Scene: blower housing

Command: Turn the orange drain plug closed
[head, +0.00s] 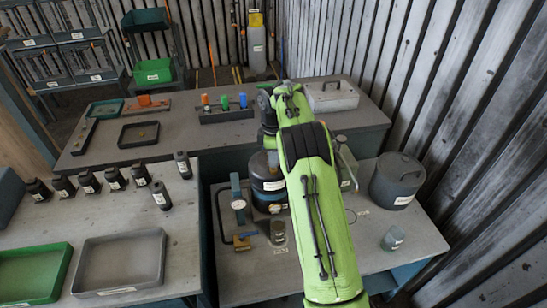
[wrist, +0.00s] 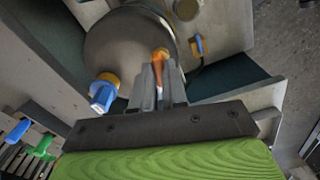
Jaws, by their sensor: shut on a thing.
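The round grey housing (wrist: 122,45) fills the upper middle of the wrist view. The orange drain plug (wrist: 160,55) sits at its lower right edge. My gripper (wrist: 160,74) is shut on the plug, with the fingers on either side of it. The plug's orange body shows between and just beyond the fingertips; how far it is turned cannot be told. A blue knob with an orange collar (wrist: 103,92) sticks out of the housing's lower left.
A smaller blue and orange part (wrist: 198,45) is right of the plug. A rack of coloured pegs (head: 225,112) stands on the back bench (head: 185,140), left of my arm. A white box (head: 331,95) is to the right. A lidded grey pot (head: 397,182) stands on the nearer bench.

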